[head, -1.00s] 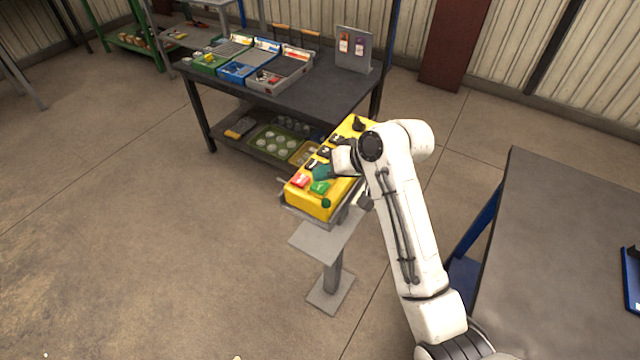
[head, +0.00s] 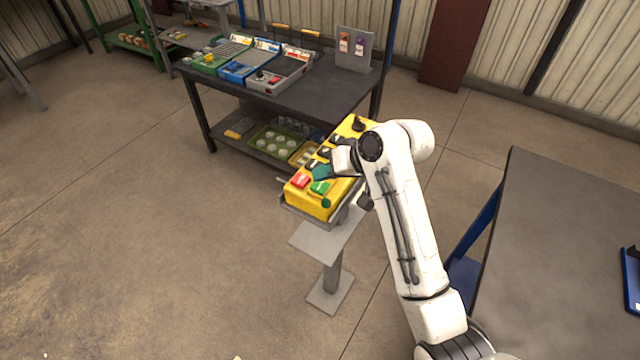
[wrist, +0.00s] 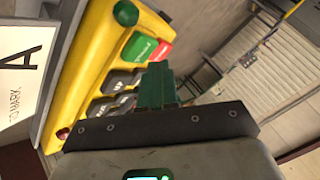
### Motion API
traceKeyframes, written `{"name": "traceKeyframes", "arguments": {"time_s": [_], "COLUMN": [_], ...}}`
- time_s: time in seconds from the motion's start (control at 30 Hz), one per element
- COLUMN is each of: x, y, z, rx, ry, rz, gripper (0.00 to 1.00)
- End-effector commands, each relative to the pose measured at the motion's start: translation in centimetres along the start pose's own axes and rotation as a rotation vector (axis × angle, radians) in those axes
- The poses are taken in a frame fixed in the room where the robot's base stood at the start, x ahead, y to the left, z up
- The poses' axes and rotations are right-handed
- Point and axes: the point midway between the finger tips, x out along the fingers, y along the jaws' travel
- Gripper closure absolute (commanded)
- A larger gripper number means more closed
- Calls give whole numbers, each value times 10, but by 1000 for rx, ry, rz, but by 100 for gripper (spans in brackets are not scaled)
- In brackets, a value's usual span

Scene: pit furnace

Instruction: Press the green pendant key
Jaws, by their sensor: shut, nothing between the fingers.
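The yellow pendant box (head: 318,201) lies tilted on a grey stand. Its green key (head: 320,188) is near the close end, beside the red key (head: 300,180). In the wrist view the green key (wrist: 139,47) and the red key (wrist: 160,53) both show past the fingers. My gripper (head: 319,175) has teal-green fingers, shut and empty, just beyond the green key, over the part between it and the dark keys. In the wrist view the fingertips (wrist: 157,68) overlap the keys' near edge. I cannot tell whether they touch a key.
Dark keys (head: 324,152) and a black knob (head: 358,124) sit farther along the box. A round green button (head: 326,203) is at its close end. A workbench (head: 300,98) with trays stands behind, and a grey table (head: 560,240) stands at right. The floor at left is clear.

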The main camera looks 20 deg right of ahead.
Motion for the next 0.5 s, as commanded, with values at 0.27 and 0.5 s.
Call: {"name": "traceKeyframes", "arguments": {"time_s": [0.27,0.5], "x": [0,4], "y": [0,3], "z": [0,4], "rx": [0,0], "ry": [0,-1], "rz": [0,0], "gripper": [100,100]}}
